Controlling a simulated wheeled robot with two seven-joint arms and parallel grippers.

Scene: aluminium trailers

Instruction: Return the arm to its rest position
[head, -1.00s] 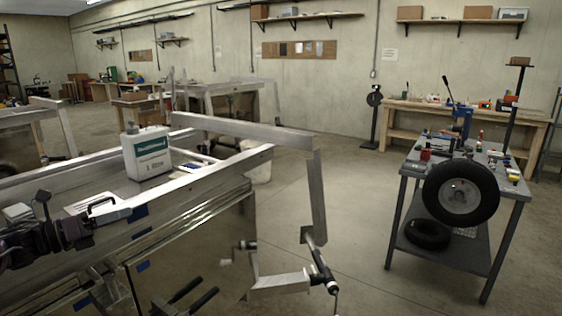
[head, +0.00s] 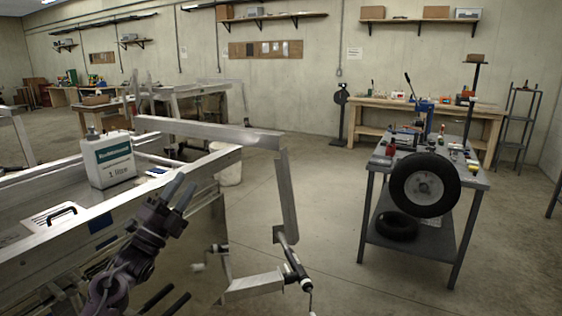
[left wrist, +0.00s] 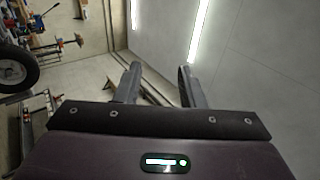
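My left gripper (head: 178,192) is raised in front of the near trailer's side rail, its fingers pointing up and to the right. In the left wrist view its two fingers (left wrist: 158,85) stand apart with nothing between them. The left arm comes up from the lower left of the head view. My right gripper is not in view.
The aluminium trailer (head: 60,222) is close on the left, with a white one-litre container (head: 108,160) on it. Its metal frame (head: 255,284) sticks out at the bottom. A grey workbench with a tyre (head: 425,185) stands at right. The floor between is clear.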

